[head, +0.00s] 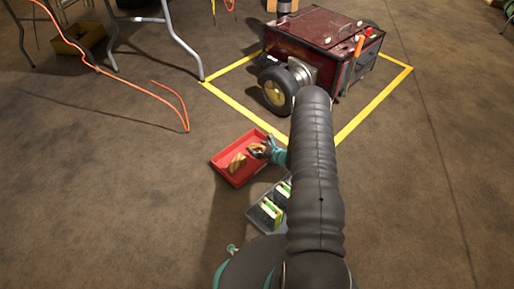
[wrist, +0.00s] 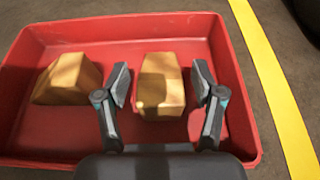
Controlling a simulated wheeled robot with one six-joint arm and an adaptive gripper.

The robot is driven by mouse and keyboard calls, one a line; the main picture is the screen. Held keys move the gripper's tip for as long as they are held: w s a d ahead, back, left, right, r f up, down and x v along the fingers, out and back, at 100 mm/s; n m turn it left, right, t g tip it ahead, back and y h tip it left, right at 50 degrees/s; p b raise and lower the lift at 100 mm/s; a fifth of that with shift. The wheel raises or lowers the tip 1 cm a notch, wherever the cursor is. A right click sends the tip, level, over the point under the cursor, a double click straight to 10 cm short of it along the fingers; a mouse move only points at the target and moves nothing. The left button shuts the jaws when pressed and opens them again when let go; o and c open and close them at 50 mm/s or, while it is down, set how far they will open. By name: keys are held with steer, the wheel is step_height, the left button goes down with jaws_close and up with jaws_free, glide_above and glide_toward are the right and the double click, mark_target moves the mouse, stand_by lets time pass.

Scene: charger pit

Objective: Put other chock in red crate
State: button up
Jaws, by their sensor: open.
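The red crate (head: 226,173) stands on the floor and fills most of the wrist view (wrist: 75,135). Two yellow-tan wooden chocks lie inside it. The left chock (wrist: 68,79) is tilted against the left part of the crate floor. The right chock (wrist: 161,86) lies between the open fingers of my gripper (wrist: 164,90), with a gap visible on both sides. In the head view my gripper (head: 262,149) is over the right part of the crate, and one chock (head: 237,162) shows beside it. The other chock is mostly hidden there by the gripper.
A grey tray (head: 259,222) with green-and-white items stands just right of the crate. A dark red wheeled machine (head: 318,42) sits inside yellow floor tape (head: 237,108). An orange cable (head: 140,87) lies at left near folding-table legs (head: 186,45). Floor left of the crate is clear.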

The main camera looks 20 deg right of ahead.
steer(key=p+v, duration=0.1)
steer(key=v, duration=0.9)
steer(key=shift+s+d+r, duration=0.15)
steer(key=shift+s, duration=0.15)
steer(key=s+a+r+n+g+y, duration=0.1)
steer(key=a+r+n+g+y, duration=0.1)
steer(key=a+r+n, duration=0.6)
steer(key=s+a+r+n+g+y, duration=0.2)
steer(key=a+r+g, duration=0.15)
steer(key=r, duration=0.95)
steer(key=s+a+r+n+g+y, duration=0.1)
steer(key=a+r+n+g, duration=0.1)
steer(key=a+r+n, duration=0.6)
steer(key=s+a+r+n+g+h, duration=0.35)
steer(key=s+r+n, duration=0.25)
steer(key=s+r, duration=0.7)
steer(key=s+d+r+n+t+h, duration=0.2)
steer(key=s+r+n+h, duration=0.1)
steer(key=s, duration=0.4)
steer(key=s+d+r+n+t+h, duration=0.1)
steer(key=s+r+n+t+h, duration=0.1)
steer(key=s, duration=0.5)
step_height(320, 180, up, 3)
steer(key=shift+d+f+n+h, duration=0.1)
steer(key=shift+d+n+h, duration=0.3)
steer(key=shift+n+h, duration=0.65)
